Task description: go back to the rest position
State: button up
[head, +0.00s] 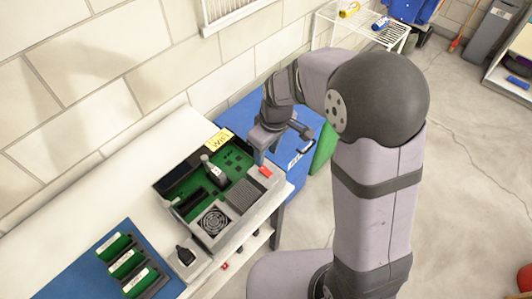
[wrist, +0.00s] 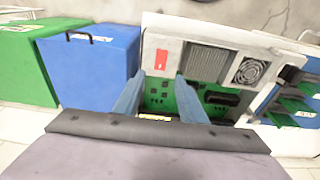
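My gripper (head: 262,143) hangs over the right end of the white workbench (head: 85,195), above the back right of an open grey case (head: 203,236). In the wrist view my gripper (wrist: 159,77) has its two blue-grey fingers apart, with nothing seen held between them. The case's green board (wrist: 157,95) shows between and beyond the fingers. Whether the fingertips touch the case is hard to tell.
The case holds a fan (head: 213,221) and a red part (head: 265,171); a yellow label (head: 218,141) is behind it. A blue bin (wrist: 92,70) and green bin (wrist: 25,65) stand beside the bench.

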dwell(0.4)
jog(key=s+d+f+m+g+h, duration=0.1)
jog(key=s+d+m, duration=0.2)
jog(key=s, duration=0.3)
jog(key=s+d+f+m+g, duration=0.2)
jog(key=s+d+m, duration=0.1)
jog(key=s, duration=0.4)
jog(key=s+d+r+m+t, duration=0.2)
jog(key=s+d+r+m, duration=0.1)
jog(key=d+r, duration=0.25)
notch_tip(320, 180, down, 18)
jog(key=b, duration=1.6)
jog(key=shift+d+r, duration=0.25)
jog(key=shift+d, duration=0.05)
